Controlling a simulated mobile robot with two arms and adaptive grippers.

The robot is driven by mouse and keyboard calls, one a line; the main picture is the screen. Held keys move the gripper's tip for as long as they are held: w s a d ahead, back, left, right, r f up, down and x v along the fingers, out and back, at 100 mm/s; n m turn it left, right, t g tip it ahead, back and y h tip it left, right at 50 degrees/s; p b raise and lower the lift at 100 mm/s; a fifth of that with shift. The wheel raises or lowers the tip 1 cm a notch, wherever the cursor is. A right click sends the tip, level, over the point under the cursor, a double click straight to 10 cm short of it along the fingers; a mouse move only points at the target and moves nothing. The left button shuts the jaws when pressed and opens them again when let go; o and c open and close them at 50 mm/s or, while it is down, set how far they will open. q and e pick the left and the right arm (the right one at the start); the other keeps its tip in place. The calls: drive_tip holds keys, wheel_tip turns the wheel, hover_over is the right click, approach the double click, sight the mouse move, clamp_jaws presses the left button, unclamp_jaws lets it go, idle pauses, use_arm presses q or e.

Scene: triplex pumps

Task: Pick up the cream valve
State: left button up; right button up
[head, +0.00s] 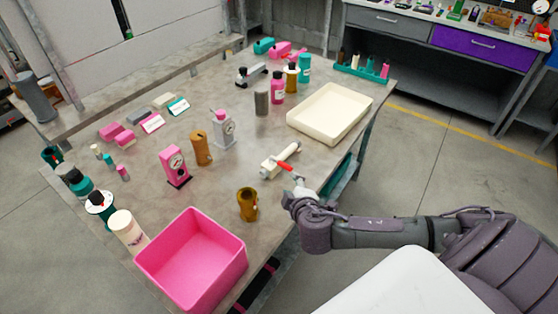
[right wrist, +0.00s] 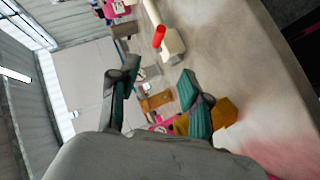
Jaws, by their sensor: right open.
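The cream valve (head: 270,167) lies on the grey table, near its right edge, with a red handle on it. In the right wrist view the valve (right wrist: 173,44) shows near the top, beyond the fingertips, with its red part facing me. My right gripper (head: 292,186) is at the table's right edge, just right of and nearer than the valve. In the wrist view the right gripper (right wrist: 160,78) has its two fingers spread apart with nothing between them. The valve is outside the fingers. My left gripper is not in view.
A pink bin (head: 193,262) stands at the table's near end. A brown cup-like part (head: 247,204) stands left of my right gripper. A cream tray (head: 330,112) lies beyond the valve. Pink and grey gauge pumps and several bottles stand on the left and far side.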

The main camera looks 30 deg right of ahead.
approach(282, 165)
drive_tip(key=x, duration=0.4)
drive_tip(key=shift+w+d+p, duration=0.3)
drive_tip(key=shift+d+p, duration=0.05)
drive_tip(key=shift+p, duration=0.15)
drive_tip(key=shift+w+f, duration=0.2)
drive_tip(key=shift+w, duration=0.2)
drive_tip(key=shift+f+p+x, duration=0.25)
drive_tip(key=shift+p+x, duration=0.3)
drive_tip(key=shift+x, duration=1.65)
drive_tip(key=shift+s+a, duration=0.1)
drive_tip(key=shift+c, duration=0.3)
clamp_jaws()
drive_tip(key=shift+r, duration=0.1)
